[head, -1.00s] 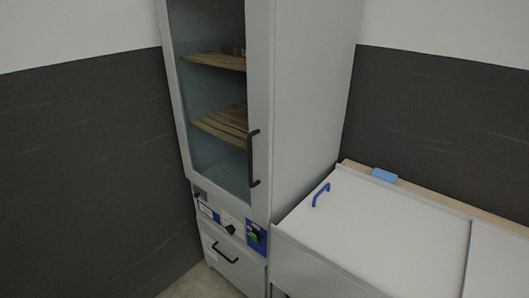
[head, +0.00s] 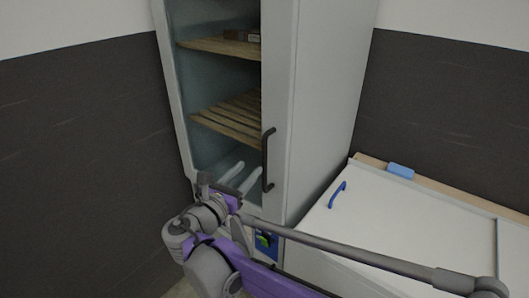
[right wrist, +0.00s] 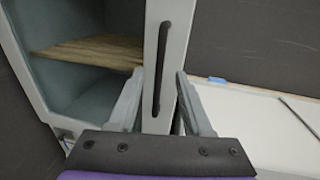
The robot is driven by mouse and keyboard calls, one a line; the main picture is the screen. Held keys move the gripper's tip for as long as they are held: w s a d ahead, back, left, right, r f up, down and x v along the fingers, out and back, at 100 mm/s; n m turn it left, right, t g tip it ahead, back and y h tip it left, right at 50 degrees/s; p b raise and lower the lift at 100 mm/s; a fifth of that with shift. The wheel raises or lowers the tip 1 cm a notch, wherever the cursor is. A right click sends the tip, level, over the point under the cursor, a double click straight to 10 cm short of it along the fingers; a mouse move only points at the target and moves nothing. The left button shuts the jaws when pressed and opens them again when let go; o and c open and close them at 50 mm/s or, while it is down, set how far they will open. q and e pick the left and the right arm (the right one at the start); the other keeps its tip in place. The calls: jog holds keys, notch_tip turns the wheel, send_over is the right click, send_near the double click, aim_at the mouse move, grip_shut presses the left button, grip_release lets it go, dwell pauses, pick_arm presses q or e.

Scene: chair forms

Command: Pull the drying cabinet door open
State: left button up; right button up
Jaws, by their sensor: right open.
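The drying cabinet (head: 325,100) is a tall grey unit in the middle of the head view. Its glass-fronted door (head: 280,85) looks shut, with slatted wooden shelves behind the glass. A dark vertical bar handle (head: 266,160) sits on the door's right frame. My right gripper (head: 250,168) is open and empty, its pale fingers pointing up toward the door near the handle's lower end. In the right wrist view the handle (right wrist: 161,65) shows between the two spread fingers of my right gripper (right wrist: 160,75); I see no contact. My left gripper is out of view.
A dark-panelled wall (head: 80,150) is on the left. My arm hides the cabinet's lower controls in part.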

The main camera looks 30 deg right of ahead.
aim_at(263, 153)
jog(key=p+x, duration=0.1)
jog(key=x, duration=0.9)
jog(key=shift+d, duration=0.1)
grip_shut()
dwell(1.1)
